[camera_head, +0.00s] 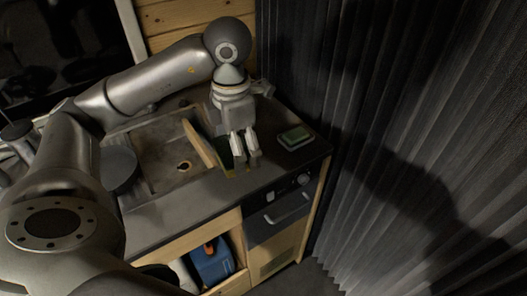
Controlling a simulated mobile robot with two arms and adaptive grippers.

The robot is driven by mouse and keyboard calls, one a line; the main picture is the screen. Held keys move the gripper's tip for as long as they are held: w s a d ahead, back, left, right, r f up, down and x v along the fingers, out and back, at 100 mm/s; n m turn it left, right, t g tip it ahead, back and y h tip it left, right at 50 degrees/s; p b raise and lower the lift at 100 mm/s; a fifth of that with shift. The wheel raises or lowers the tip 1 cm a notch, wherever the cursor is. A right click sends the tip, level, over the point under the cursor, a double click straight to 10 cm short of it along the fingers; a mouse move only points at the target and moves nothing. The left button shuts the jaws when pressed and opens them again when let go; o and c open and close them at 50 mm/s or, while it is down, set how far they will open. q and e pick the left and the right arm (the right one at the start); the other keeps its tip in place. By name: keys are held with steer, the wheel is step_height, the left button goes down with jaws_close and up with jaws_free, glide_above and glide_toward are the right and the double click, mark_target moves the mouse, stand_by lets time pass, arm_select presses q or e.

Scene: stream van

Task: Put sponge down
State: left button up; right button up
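My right gripper is not in view.
A sink (160,170) with a drain lies left of my gripper, with a wooden board (198,143) leaning at its right side. A dark round pan (119,168) is at the sink's left. A pleated curtain (400,120) borders the right. A blue container (211,262) stands in an open shelf below.

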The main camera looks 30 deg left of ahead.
arm_select(q)
steer(key=shift+a+r+n, duration=0.3)
steer(key=shift+r+n, duration=0.05)
steer(key=shift+n, duration=0.35)
steer(key=shift+w+f, duration=0.15)
steer(key=shift+w, duration=0.25)
steer(key=w+f+p, duration=0.2)
steer(key=w+f, duration=0.2)
steer(key=w, duration=0.4)
steer(key=p, duration=0.2)
glide_above(266, 154)
steer(key=f, duration=0.4)
steer(key=shift+s+f, duration=0.3)
steer(key=shift+s, duration=0.1)
steer(key=shift+w+f, duration=0.4)
steer(key=shift+f, duration=0.15)
step_height(266, 154, down, 3)
steer(key=shift+r+p, duration=0.1)
steer(key=shift+p, duration=0.65)
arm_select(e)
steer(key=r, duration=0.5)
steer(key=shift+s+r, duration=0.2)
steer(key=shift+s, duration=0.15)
